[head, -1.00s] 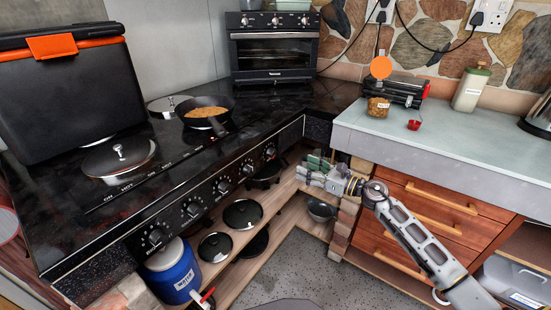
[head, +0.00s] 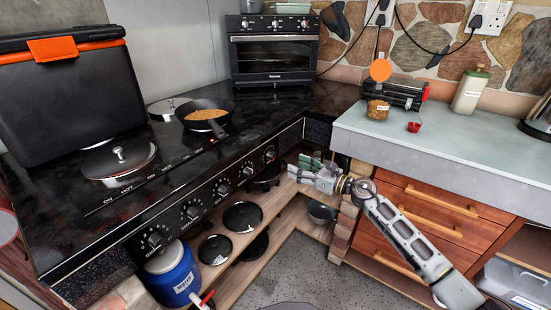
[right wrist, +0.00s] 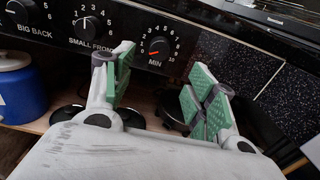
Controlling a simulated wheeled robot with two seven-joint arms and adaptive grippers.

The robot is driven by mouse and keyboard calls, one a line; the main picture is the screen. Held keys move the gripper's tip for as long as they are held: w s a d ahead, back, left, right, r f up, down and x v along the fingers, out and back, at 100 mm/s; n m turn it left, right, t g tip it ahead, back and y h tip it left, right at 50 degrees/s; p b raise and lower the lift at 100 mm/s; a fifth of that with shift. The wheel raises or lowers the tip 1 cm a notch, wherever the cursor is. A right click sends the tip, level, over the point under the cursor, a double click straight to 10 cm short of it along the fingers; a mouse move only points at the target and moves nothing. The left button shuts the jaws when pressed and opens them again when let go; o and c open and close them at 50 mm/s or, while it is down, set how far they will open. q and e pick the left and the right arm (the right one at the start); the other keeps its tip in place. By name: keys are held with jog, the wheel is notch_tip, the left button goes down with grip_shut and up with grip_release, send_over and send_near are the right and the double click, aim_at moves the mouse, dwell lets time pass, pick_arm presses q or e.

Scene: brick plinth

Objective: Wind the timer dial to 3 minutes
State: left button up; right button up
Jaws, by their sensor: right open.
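The timer dial (right wrist: 160,46), marked MIN, is a black knob with a red pointer on the black front panel in the right wrist view. The pointer is toward the low numbers on the left; its exact mark is too small to read. In the head view the dial (head: 270,153) is the rightmost knob on the panel. My right gripper (head: 303,168) is in front of the panel, to the right of and slightly below the dial. In the right wrist view its green-padded fingers (right wrist: 158,75) are spread, empty and apart from the dial. My left gripper does not show.
Other knobs (right wrist: 88,25) line the panel to the left. Below, a shelf (head: 258,212) holds several dark pans and lids, and a blue jug (head: 175,275) stands at its near end. A grey counter (head: 440,150) with drawers is on the right.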

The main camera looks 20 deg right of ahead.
aim_at(275, 157)
jog(key=shift+b+x, duration=0.3)
jog(key=shift+x, duration=4.85)
jog(key=shift+c, duration=0.5)
jog(key=c, duration=1)
